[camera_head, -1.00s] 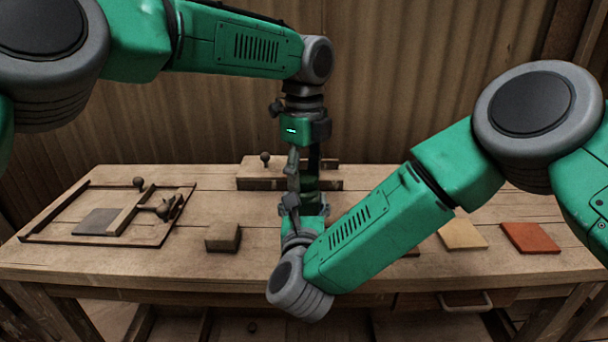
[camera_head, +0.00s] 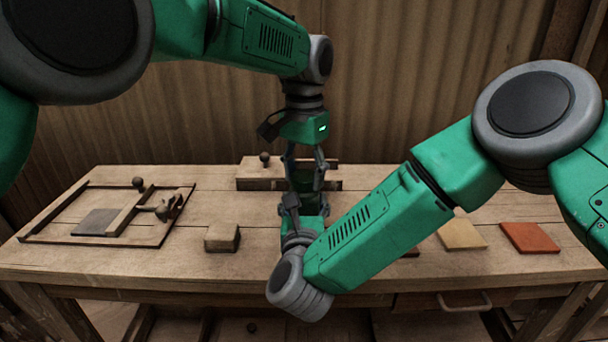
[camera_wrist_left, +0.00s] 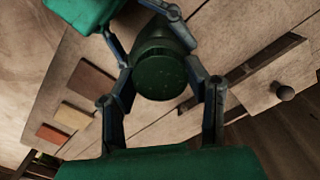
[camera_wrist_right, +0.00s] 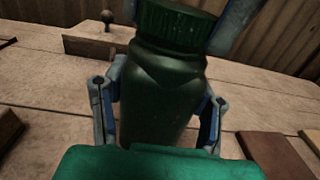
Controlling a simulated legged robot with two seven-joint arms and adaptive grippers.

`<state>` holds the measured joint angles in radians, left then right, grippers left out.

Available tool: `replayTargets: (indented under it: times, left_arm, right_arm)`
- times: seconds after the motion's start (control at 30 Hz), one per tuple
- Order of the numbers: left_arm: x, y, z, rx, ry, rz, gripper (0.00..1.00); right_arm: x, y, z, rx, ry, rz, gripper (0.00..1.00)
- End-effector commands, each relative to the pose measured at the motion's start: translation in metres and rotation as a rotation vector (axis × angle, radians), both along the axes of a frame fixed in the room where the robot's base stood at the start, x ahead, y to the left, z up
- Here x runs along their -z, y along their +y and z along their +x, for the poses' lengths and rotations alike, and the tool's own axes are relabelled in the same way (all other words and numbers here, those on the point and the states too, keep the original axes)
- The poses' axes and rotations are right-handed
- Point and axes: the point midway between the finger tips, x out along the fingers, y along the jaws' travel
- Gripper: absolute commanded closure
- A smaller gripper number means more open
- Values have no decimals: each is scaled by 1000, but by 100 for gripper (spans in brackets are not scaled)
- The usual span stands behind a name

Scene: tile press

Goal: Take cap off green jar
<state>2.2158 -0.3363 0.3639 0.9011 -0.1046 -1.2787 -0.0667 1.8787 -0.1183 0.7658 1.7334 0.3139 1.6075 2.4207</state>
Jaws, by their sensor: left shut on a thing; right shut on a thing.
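The dark green jar (camera_wrist_right: 160,95) stands upright between the fingers of my right gripper (camera_wrist_right: 158,105), which is shut on its body. Its ribbed green cap (camera_wrist_right: 178,25) sits on top of the jar. My left gripper (camera_wrist_left: 160,78) comes from above and is shut on the cap (camera_wrist_left: 160,78), with a finger on each side. In the head view my left gripper (camera_head: 305,166) is directly above my right gripper (camera_head: 304,203), and the jar (camera_head: 303,184) is partly hidden between them. I cannot tell if the cap is loosened.
A wooden press frame (camera_head: 60,240) lies at the left of the bench. A wooden block (camera_head: 222,238) is left of the grippers, and a knobbed wooden piece (camera_head: 262,184) is behind them. Yellow (camera_head: 462,234) and red (camera_head: 530,238) tiles lie at the right.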

Motion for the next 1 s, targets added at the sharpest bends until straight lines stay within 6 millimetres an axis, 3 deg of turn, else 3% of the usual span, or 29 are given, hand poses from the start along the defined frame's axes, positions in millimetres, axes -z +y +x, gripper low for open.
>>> replayTargets:
  times: [0.07, 0.1, 0.13, 0.47, 0.8, 1.0]
  left_arm:
    - [-1, -1, 2, 0, -10, -4, 92]
    - [-2, -1, 3, 1, -11, -5, 47]
    - [-2, -1, 2, 1, -10, -4, 37]
    - [-3, 0, 1, 2, -6, -2, 37]
    - [-42, 0, 2, 3, -6, -2, 37]
    - [-47, -1, 0, 50, 0, -2, 40]
  right_arm:
    - [1, 4, -3, -9, 2, 0, 100]
    - [1, 4, -3, -9, 2, 0, 100]
    - [1, 4, -3, -9, 2, 0, 100]
    - [1, 2, -1, -4, 2, 0, 100]
    - [1, 1, -1, -2, 1, 0, 100]
    - [1, 1, 0, -2, 1, 0, 100]
